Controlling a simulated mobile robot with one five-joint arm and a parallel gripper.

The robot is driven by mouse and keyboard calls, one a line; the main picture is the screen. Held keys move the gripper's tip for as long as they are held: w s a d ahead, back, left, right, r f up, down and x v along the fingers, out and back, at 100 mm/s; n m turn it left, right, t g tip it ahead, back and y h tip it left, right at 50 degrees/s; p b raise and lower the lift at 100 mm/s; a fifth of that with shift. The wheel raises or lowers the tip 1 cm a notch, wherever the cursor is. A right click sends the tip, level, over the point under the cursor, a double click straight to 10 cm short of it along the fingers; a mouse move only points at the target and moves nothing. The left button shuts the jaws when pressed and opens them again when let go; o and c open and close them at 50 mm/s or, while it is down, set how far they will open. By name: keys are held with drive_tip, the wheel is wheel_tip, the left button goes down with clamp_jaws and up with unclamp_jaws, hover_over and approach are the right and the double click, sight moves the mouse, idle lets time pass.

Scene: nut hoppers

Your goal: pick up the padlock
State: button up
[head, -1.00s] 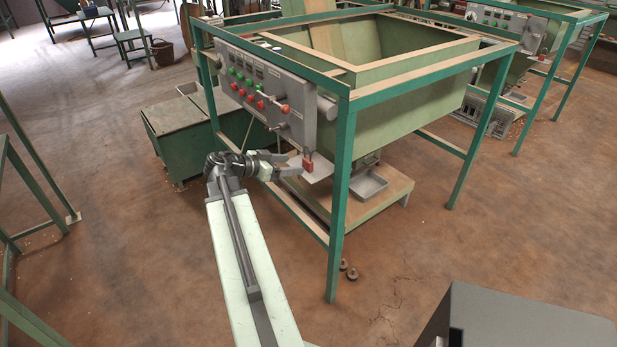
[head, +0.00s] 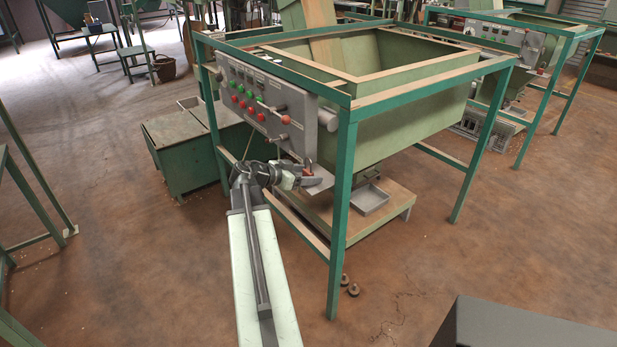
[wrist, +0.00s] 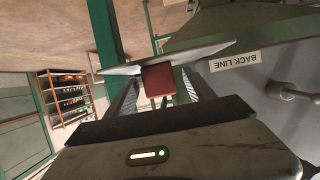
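The padlock is a small red block; in the wrist view the padlock (wrist: 158,78) sits between the two fingers of my gripper (wrist: 162,92), with a narrow gap visible on each side. In the head view the padlock (head: 308,172) is mostly hidden by my gripper (head: 307,177), which has reached it below the control panel. My gripper looks open around the padlock, not closed on it. A thin grey plate (wrist: 190,55) lies right against the padlock in the wrist view.
The grey control panel (head: 262,105) with buttons and levers is just above my gripper. A green frame post (head: 341,210) stands to the right. A metal tray (head: 371,200) sits on a low wooden shelf behind.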

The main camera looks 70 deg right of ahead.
sight(307, 171)
clamp_jaws()
wheel_tip(307, 171, up, 10)
drive_tip(key=p, duration=1)
drive_tip(key=shift+r, duration=0.15)
